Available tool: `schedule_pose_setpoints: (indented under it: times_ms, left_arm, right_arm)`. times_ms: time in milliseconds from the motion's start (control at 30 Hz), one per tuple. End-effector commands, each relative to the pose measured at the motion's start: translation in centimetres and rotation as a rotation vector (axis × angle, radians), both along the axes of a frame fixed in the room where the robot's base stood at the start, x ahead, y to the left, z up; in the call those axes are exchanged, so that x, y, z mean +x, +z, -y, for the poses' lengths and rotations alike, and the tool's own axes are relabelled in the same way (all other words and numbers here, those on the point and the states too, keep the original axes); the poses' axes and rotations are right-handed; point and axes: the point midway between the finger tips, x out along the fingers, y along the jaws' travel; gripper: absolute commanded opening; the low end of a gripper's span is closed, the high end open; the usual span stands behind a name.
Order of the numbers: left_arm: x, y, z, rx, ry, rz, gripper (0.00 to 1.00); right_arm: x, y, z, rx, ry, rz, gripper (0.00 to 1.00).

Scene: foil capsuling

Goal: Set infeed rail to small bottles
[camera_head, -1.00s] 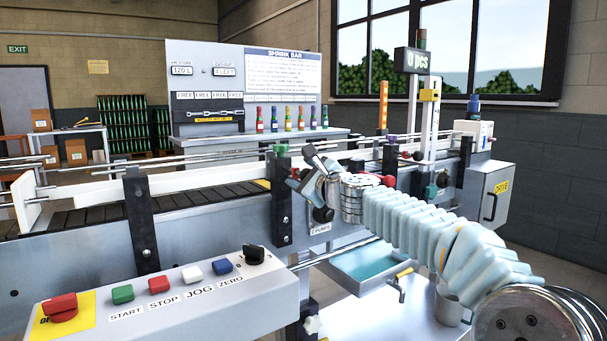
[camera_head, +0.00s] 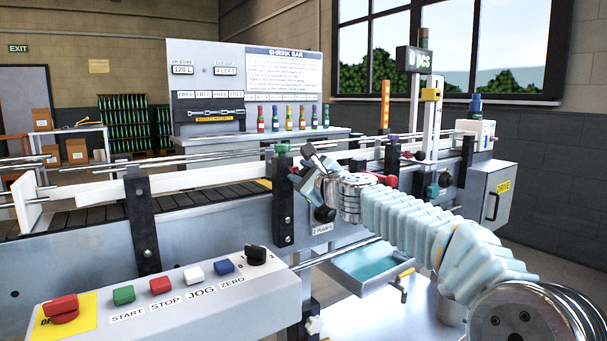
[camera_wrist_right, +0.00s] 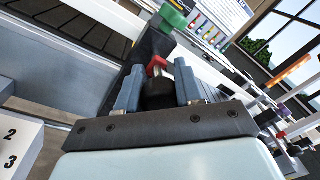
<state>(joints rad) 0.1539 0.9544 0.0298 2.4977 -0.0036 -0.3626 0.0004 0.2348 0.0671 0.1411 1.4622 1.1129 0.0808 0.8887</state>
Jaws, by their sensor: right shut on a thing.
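The nearer bracket to my right gripper (camera_head: 300,180) is a black post (camera_head: 283,215) with a green knob (camera_head: 282,149) on top. My right gripper is at the right side of this post. In the right wrist view, its two grey-blue fingers (camera_wrist_right: 158,88) are shut on a black knob (camera_wrist_right: 157,95). A small red part (camera_wrist_right: 156,66) shows just beyond the knob. The rail's setting cannot be read. My left gripper is out of view.
A control box (camera_head: 170,300) with coloured buttons and a black selector stands at the front left. A teal-lined tray (camera_head: 372,262) lies below my right arm. A panel with small coloured bottles (camera_head: 290,118) stands behind the conveyor.

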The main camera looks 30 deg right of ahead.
Motion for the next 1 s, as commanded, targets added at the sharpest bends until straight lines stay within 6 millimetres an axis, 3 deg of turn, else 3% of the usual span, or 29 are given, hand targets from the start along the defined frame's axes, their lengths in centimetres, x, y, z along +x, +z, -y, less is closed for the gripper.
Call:
schedule_pose_setpoints:
  times_ms: [33, 200, 567, 667, 1000]
  left_arm:
    - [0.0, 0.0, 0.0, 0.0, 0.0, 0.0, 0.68]
    - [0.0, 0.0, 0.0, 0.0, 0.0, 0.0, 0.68]
    - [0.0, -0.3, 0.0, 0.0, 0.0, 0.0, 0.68]
    - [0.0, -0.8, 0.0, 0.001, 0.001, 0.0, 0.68]
    - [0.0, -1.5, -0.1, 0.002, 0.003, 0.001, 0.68]
  right_arm:
    - [0.0, 0.0, 0.0, 0.001, -0.001, 0.001, 0.37]
    - [0.0, 0.0, 0.0, 0.0, -0.001, 0.001, 0.6]
    - [-0.7, 0.0, 0.0, -0.001, -0.001, 0.003, 0.6]
    - [-2.3, 0.0, 0.0, -0.002, -0.002, 0.003, 0.6]
    - [-10.4, 0.1, -0.2, -0.002, -0.001, 0.003, 0.6]
